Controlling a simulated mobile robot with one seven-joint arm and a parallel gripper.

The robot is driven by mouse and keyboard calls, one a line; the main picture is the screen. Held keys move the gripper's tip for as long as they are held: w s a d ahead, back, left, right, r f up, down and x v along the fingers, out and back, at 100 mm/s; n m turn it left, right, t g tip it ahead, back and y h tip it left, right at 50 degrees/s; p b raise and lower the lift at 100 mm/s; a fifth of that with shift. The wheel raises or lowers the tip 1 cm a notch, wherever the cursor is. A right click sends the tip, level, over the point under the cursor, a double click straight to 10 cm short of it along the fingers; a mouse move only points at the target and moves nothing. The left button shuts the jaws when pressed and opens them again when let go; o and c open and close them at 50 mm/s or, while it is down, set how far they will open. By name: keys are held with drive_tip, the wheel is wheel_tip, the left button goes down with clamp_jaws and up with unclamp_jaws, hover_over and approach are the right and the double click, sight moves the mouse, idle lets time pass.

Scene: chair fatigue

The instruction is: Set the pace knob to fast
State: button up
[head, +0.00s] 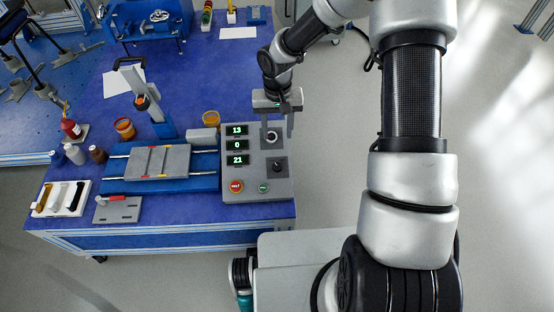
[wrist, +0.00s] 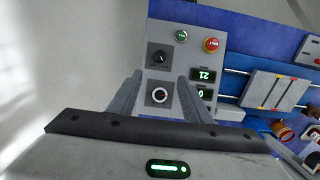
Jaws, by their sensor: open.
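The grey control box (head: 229,168) stands at the right front corner of the blue table. It has two knobs on dark square plates: an upper round knob with a pale ring (head: 271,137) and a lower black knob (head: 279,168). Their labels are too small to read, so I cannot tell which is the pace knob. My gripper (head: 278,134) points down at the upper knob, fingers apart and nothing between them. In the wrist view the ringed knob (wrist: 160,96) appears between the open fingers; the black knob (wrist: 160,58) lies beyond them. Contact cannot be told.
Red (head: 236,186) and green (head: 263,187) buttons sit below three displays reading 13, 0 and 21. A blue rig with a grey plate (head: 172,163) stands left of the box. Jars and bottles stand further left. Open floor lies right of the table.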

sight(278, 165)
wheel_tip(278, 165, down, 17)
drive_tip(key=b, duration=0.3)
drive_tip(key=shift+f+b, duration=0.2)
drive_tip(key=shift+b, duration=0.2)
drive_tip(key=c, duration=1.1)
